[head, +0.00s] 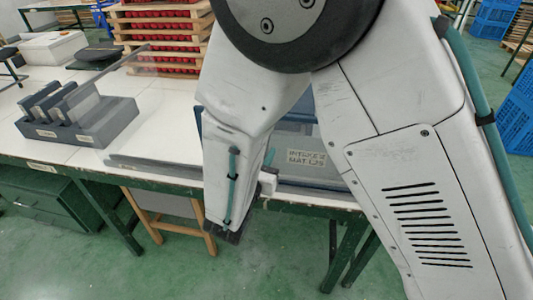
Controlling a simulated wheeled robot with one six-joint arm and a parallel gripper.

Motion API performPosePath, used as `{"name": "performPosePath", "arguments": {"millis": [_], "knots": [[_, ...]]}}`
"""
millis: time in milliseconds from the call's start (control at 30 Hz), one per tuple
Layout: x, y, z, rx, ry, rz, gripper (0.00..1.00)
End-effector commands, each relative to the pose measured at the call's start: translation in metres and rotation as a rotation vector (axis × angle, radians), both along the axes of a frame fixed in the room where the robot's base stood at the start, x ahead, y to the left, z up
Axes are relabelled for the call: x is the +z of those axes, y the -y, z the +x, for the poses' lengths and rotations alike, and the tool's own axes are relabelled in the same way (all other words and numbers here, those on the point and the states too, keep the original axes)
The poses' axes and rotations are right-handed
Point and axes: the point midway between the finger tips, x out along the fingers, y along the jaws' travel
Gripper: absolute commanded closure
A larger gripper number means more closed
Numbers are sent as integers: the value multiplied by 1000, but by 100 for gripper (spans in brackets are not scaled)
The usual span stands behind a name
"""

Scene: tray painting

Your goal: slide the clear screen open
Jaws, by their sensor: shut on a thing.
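A see-through bluish panel (298,131), which looks like the clear screen, stands on the worktable behind my arm. A label reading roughly "INTAKE MAT" shows at it (306,159). My arm covers its left part and much of its edges, so I cannot tell how far open it is. A flat grey strip (150,164) lies along the table's front edge, left of my arm. My forearm hangs down in front of the panel.
A dark grey slotted rack (82,124) with upright pieces stands on the white table (150,88) at left. Wooden trays of red items (160,32) are stacked behind. Green drawers (50,205) and a wooden stool (178,222) stand below. Blue crates (517,105) are at right.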

Motion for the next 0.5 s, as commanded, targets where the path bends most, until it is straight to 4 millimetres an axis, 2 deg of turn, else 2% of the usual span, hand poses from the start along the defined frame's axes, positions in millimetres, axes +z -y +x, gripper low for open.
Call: {"name": "performPosePath", "arguments": {"millis": [67,100,133,167,500], "knots": [[-1,1,-1,0,-4,-4,100],[-2,1,-1,0,-4,-4,82],[-2,1,-1,-1,-4,-4,74],[-1,1,-1,-1,-3,-3,71],[-1,-1,-4,-1,-2,-1,71]]}}
